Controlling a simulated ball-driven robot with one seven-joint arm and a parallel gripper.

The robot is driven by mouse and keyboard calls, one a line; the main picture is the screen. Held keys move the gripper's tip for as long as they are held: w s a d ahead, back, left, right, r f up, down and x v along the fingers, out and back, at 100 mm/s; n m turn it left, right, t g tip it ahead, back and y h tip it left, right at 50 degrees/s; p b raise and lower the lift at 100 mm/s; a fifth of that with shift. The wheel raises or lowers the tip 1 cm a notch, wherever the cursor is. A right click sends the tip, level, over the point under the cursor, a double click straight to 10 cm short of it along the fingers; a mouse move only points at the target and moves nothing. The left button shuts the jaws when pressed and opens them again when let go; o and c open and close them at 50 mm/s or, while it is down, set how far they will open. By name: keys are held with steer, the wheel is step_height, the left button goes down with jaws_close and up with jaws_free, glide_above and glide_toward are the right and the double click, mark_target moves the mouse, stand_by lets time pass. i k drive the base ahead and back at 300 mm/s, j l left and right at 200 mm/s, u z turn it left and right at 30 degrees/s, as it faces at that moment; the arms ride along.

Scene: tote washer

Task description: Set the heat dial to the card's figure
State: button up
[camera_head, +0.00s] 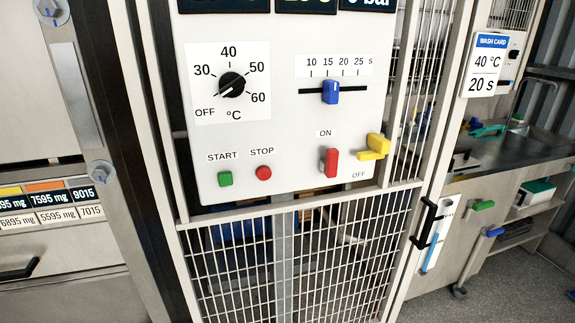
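The heat dial (232,85) is a round black knob on a white plate marked OFF, 30, 40, 50, 60 and °C. Its pale pointer mark aims to the lower left, towards OFF. The wash card (487,65) hangs at the upper right and reads 40 °C and 20 s. My gripper is not in view.
The panel (292,180) also carries a blue slider (330,91) near 15, a green START button (225,179), a red STOP button (263,173), a red lever (331,162) and a yellow handle (375,147). Wire mesh (300,260) lies below. Nothing blocks the dial's front.

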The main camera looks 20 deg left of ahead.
mark_target(231, 84)
steer(key=u, duration=0.85)
